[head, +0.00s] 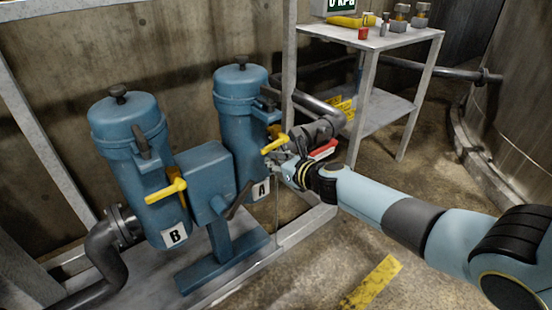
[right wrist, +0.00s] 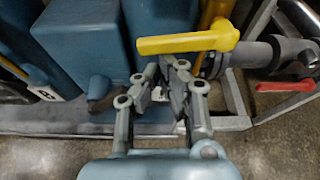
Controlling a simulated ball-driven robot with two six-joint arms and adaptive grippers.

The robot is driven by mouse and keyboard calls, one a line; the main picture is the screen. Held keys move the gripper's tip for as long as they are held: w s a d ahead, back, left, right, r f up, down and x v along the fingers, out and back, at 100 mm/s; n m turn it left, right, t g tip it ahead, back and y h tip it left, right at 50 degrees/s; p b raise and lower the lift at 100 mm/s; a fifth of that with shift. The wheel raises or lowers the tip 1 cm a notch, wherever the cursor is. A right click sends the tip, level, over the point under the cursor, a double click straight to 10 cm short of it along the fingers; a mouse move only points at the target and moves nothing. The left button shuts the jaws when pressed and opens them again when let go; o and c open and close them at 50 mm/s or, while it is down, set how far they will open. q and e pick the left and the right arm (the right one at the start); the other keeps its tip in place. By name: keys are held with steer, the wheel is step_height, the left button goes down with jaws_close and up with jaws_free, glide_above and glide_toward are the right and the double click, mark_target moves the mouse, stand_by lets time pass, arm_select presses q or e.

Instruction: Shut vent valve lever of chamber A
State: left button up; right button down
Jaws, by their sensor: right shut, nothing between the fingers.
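Chamber A is a blue canister (head: 240,110) with an "A" label (head: 261,189) low on its front. A yellow lever (head: 274,145) sits on its right side, just above my right gripper (head: 281,166). In the right wrist view this yellow lever (right wrist: 188,43) lies nearly level, its free end to the left, just beyond the fingertips. My right gripper (right wrist: 172,66) is shut and empty; I cannot tell whether it touches the lever. My left gripper is not in view.
Chamber B (head: 130,130) stands at left with its own yellow lever (head: 165,192). A red handle (head: 322,150) on a grey pipe is close beside my right gripper; it shows in the wrist view (right wrist: 285,86). A metal shelf (head: 385,100) stands behind. Floor at front right is open.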

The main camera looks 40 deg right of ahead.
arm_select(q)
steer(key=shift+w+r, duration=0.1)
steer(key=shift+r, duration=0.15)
arm_select(e)
steer(key=shift+a+r+m, duration=0.1)
steer(key=shift+r+m, duration=0.2)
steer(key=shift+r, duration=0.05)
